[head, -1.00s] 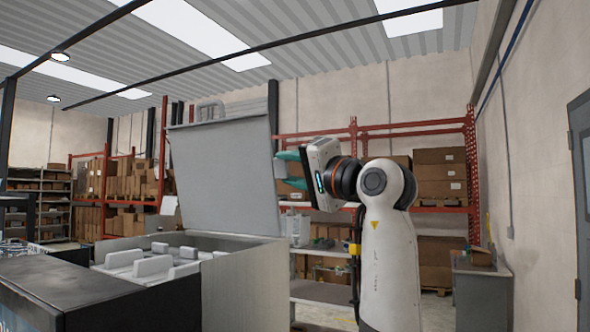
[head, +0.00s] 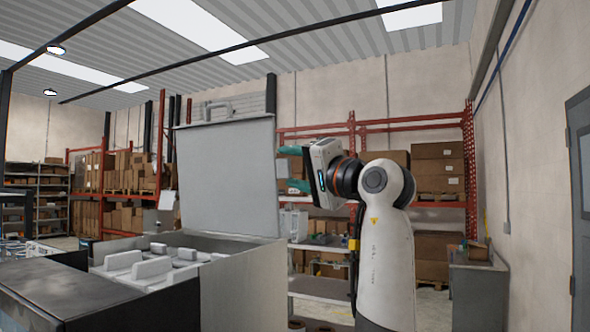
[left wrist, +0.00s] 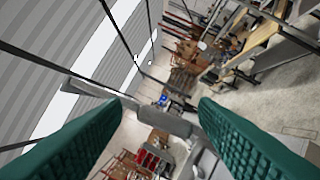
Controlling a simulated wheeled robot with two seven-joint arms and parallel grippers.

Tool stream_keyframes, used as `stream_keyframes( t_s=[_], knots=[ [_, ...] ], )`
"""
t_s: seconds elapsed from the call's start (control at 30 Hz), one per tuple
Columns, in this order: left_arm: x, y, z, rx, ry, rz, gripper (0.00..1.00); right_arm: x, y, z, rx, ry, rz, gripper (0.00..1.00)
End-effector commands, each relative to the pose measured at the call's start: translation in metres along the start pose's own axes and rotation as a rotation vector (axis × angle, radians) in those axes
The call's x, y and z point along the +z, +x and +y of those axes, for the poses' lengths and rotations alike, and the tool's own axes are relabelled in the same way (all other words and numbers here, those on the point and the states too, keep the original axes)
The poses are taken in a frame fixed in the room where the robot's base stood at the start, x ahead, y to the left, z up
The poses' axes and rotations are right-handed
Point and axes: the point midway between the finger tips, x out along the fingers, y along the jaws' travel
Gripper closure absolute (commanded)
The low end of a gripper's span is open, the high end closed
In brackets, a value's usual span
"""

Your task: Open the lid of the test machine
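The test machine (head: 240,287) is a grey open-topped box at the lower left of the head view, with several white blocks inside. Its lid (head: 225,175) is a large pale grey panel standing raised, close to upright, at the box's back. My left gripper (head: 283,170) is at the lid's right edge with its teal fingers apart. I cannot tell whether they touch the lid. In the left wrist view the teal fingers (left wrist: 160,108) are wide apart, and nothing is clearly held between them. My right gripper is not seen.
A dark counter (head: 60,290) stands in front of the machine at the left. Red shelving with cardboard boxes (head: 438,175) lines the back wall. A grey cabinet (head: 480,292) and a door (head: 582,200) are at the right, with some open floor between.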

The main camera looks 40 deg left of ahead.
Motion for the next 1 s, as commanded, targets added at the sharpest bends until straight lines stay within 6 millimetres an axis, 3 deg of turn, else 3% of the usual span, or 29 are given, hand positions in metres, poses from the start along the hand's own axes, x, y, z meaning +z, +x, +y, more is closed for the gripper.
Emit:
stream_keyframes(
  t_s=[0.37, 0.47, 0.8, 1.0],
  knots=[
    [-0.001, -0.004, -0.003, -0.004, 0.003, 0.002, 0.42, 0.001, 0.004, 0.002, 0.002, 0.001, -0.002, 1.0],
    [-0.001, -0.017, -0.005, -0.004, 0.003, -0.001, 0.42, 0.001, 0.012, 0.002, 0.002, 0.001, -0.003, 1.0],
    [-0.002, -0.088, -0.005, -0.003, 0.002, -0.001, 0.42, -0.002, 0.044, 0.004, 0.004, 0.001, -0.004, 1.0],
    [-0.001, -0.114, -0.002, -0.002, 0.002, 0.001, 0.42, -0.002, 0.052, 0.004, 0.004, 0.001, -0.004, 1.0]
  ],
)
